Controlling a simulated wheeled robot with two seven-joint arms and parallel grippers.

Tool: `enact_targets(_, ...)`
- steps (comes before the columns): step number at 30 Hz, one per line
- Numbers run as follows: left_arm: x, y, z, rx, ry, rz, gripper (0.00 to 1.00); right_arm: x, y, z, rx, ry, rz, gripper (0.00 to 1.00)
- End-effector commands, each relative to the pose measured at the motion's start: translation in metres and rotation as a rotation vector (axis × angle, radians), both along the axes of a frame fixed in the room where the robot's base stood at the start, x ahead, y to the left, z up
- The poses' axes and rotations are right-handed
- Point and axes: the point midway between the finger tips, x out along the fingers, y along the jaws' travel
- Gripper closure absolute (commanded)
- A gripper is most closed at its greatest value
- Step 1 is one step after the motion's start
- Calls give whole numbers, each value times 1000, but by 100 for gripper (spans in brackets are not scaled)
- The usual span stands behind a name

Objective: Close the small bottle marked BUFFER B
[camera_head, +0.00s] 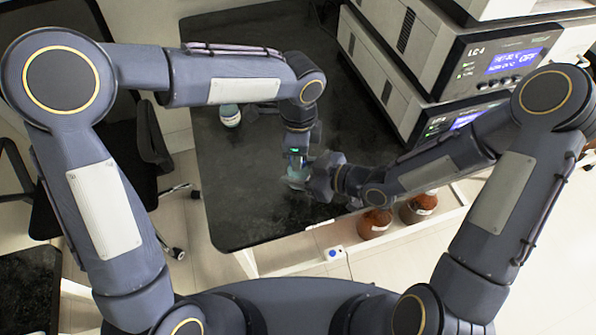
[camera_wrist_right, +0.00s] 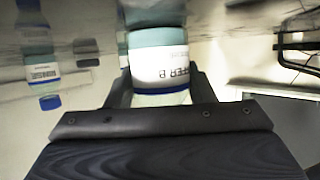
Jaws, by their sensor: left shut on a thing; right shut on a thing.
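The small bottle (camera_wrist_right: 160,62) shows upside down in the right wrist view, with pale teal contents and a white label on which "FFER B" can be read. In the head view it (camera_head: 295,182) is partly hidden by my grippers. My right gripper (camera_head: 309,181) is shut on its body from the right; its dark fingers (camera_wrist_right: 160,92) flank the bottle in the wrist view. My left gripper (camera_head: 297,162) points down directly above the bottle, shut on what seems to be its cap. The cap itself is hidden, and I cannot tell whether it touches the neck.
Another small bottle with a label (camera_head: 229,116) stands at the table's left; a bottle with a blue cap (camera_wrist_right: 42,62) shows in the wrist view. Stacked instruments (camera_head: 455,75) stand at the right. Brown bottles (camera_head: 374,224) are below the right edge. The dark table (camera_head: 245,200) is clear at front left.

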Motion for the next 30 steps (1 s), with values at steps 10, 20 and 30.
enact_targets(10,0,0,0,0,-1,4,42,0,0,0,0,0,1,100)
enact_targets(20,1,0,15,-2,-5,7,42,0,0,0,0,0,0,100)
enact_targets(30,1,-1,86,-3,-5,5,42,0,0,0,1,0,0,100)
